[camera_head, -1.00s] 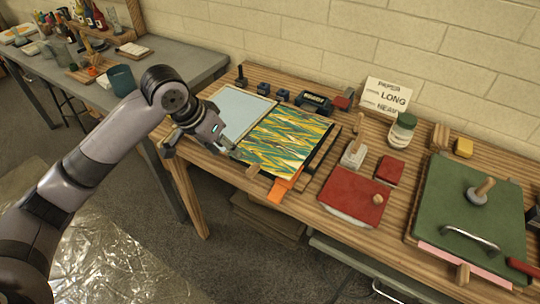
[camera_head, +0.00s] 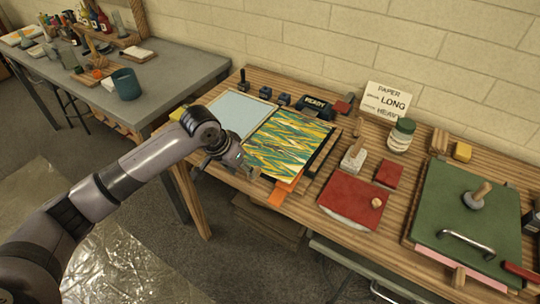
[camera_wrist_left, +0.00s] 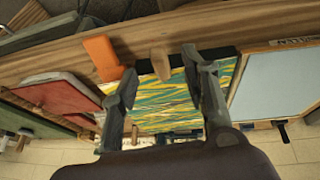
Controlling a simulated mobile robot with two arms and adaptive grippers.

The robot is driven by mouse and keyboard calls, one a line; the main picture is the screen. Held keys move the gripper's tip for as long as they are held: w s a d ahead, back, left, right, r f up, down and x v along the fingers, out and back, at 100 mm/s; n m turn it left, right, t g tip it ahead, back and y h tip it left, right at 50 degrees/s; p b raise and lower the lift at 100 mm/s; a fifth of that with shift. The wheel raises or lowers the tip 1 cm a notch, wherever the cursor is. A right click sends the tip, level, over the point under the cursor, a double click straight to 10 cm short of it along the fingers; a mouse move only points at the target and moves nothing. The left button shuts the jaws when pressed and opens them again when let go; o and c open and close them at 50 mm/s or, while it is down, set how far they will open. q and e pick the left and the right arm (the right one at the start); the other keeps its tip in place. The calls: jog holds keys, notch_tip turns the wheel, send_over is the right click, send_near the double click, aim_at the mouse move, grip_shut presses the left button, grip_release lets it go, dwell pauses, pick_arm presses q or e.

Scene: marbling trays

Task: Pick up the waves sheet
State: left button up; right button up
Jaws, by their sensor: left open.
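The waves sheet (camera_head: 288,143) has yellow, green and white zigzags. My left gripper (camera_head: 246,173) is open and empty at the sheet's front left edge, by the table's front. In the left wrist view, the fingers of my left gripper (camera_wrist_left: 158,63) are spread apart, with the waves sheet (camera_wrist_left: 165,100) showing between and behind them. I cannot tell whether a finger touches it. My right gripper is not in view.
An orange piece (camera_head: 277,195) sticks out at the table's front edge beside the sheet; it also shows in the wrist view (camera_wrist_left: 103,58). A red book-like block (camera_head: 350,200), a lidded jar (camera_head: 401,135) and a green board with a handle (camera_head: 470,205) stand to the right.

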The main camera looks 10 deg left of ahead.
aim_at(249, 177)
pick_arm(q)
jog(key=p+x, duration=0.1)
jog(key=x, duration=0.4)
jog(key=shift+s, duration=0.15)
jog(key=shift+c, duration=0.4)
